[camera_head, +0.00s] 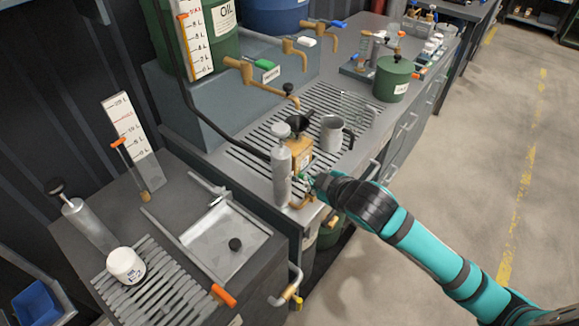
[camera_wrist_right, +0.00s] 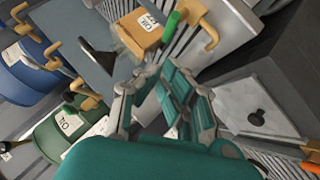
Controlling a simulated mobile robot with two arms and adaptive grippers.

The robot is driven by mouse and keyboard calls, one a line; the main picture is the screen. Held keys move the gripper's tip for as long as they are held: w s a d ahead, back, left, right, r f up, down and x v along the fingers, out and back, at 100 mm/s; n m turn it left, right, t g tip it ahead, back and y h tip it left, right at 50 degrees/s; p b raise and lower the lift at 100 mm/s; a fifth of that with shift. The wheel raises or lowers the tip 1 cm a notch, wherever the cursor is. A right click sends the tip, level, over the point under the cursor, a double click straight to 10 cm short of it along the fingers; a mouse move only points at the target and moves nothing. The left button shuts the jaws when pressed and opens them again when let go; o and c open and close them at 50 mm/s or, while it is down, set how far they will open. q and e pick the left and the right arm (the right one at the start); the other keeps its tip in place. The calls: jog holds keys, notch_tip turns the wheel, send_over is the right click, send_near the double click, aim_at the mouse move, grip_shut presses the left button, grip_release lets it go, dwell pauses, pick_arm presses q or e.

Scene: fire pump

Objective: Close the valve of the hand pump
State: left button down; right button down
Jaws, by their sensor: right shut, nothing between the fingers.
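The hand pump stands at the front edge of the slatted bench, with a grey cylinder (camera_head: 282,170) beside a brass-coloured body (camera_head: 299,155). The body carries a label in the wrist view (camera_wrist_right: 140,32). A small green valve handle (camera_wrist_right: 172,25) sits by the brass spout (camera_wrist_right: 197,14); in the head view only a bit of green shows near my gripper. My right gripper (camera_head: 313,181) is at the pump's right side, close to the handle. In the wrist view its fingers (camera_wrist_right: 160,95) are shut and empty, apart from the handle. My left gripper is out of view.
A metal mug (camera_head: 332,134) and black funnel (camera_head: 299,123) stand close to the pump. Brass taps (camera_head: 248,72) and a green oil barrel (camera_head: 222,35) are behind. A lower bench with a metal tray (camera_head: 212,262) is at left. The floor (camera_head: 440,170) at right is clear.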

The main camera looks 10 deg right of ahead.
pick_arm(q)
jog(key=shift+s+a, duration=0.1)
pick_arm(e)
jog(key=shift+s+a+r, duration=0.1)
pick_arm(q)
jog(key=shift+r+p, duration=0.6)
pick_arm(e)
jog(key=x, duration=1)
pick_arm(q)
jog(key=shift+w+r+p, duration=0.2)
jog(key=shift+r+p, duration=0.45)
pick_arm(e)
jog(key=shift+w, duration=0.3)
